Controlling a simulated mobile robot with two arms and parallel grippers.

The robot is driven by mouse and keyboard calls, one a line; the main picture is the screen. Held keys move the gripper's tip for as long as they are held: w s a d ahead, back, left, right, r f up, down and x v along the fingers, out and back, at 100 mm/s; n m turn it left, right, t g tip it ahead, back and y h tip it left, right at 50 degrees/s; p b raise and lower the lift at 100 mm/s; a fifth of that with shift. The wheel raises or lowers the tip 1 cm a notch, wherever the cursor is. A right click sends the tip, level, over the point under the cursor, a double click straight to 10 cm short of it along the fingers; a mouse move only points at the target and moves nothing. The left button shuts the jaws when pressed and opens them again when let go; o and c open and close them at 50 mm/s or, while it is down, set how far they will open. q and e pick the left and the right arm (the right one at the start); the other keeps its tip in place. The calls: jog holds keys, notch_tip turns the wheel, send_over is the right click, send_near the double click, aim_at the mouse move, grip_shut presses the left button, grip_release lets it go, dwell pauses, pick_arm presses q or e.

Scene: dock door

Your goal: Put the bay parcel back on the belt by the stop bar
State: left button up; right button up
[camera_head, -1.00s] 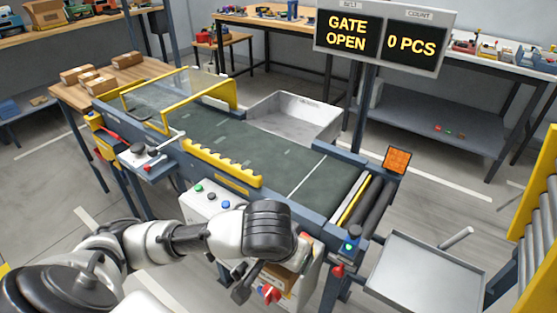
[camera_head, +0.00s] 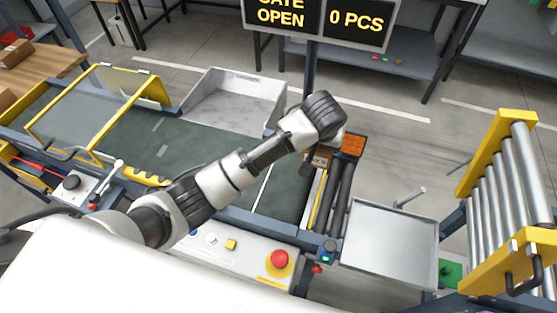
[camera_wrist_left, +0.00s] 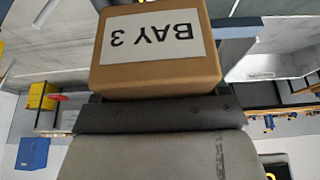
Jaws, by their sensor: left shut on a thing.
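The bay parcel is a brown cardboard box (camera_wrist_left: 158,72) with a white label reading "BAY 3", upside down in the left wrist view. My left gripper (camera_wrist_left: 160,112) is shut on it. In the head view my left arm reaches over the belt (camera_head: 222,143), and only a small part of the parcel (camera_head: 318,157) shows below the wrist, near the belt's right end. I cannot tell whether it touches anything there. A yellow bar (camera_head: 320,200) crosses the belt's end beside dark rollers (camera_head: 338,200). My right gripper is not in view.
A grey metal bin (camera_head: 230,102) stands behind the belt. An orange panel (camera_head: 353,145) is just right of the parcel. A metal tray (camera_head: 390,245) and a roller rack (camera_head: 515,190) stand to the right. A yellow-framed clear guard (camera_head: 95,112) covers the belt's left part. The sign reads "GATE OPEN", "0 PCS".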

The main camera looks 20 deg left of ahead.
pick_arm(q)
jog(key=s+a+f, duration=0.1)
jog(key=a+f, duration=0.1)
jog(key=a, duration=0.1)
jog(key=s+a+f+p, duration=0.1)
jog(key=a+f, duration=0.1)
jog(key=a, duration=0.1)
jog(key=s+a+f+p, duration=0.1)
jog(key=s+a+f, duration=0.1)
jog(key=a, duration=0.2)
jog(key=shift+s+a+f, duration=0.1)
jog(key=shift+a+f, duration=0.05)
jog(key=shift+a, duration=0.05)
jog(key=shift+a+f, duration=0.1)
jog(key=shift+f, duration=0.1)
notch_tip(320, 180, down, 3)
jog(key=shift+f+p, duration=0.2)
jog(key=shift+p, duration=0.25)
jog(key=shift+f, duration=0.2)
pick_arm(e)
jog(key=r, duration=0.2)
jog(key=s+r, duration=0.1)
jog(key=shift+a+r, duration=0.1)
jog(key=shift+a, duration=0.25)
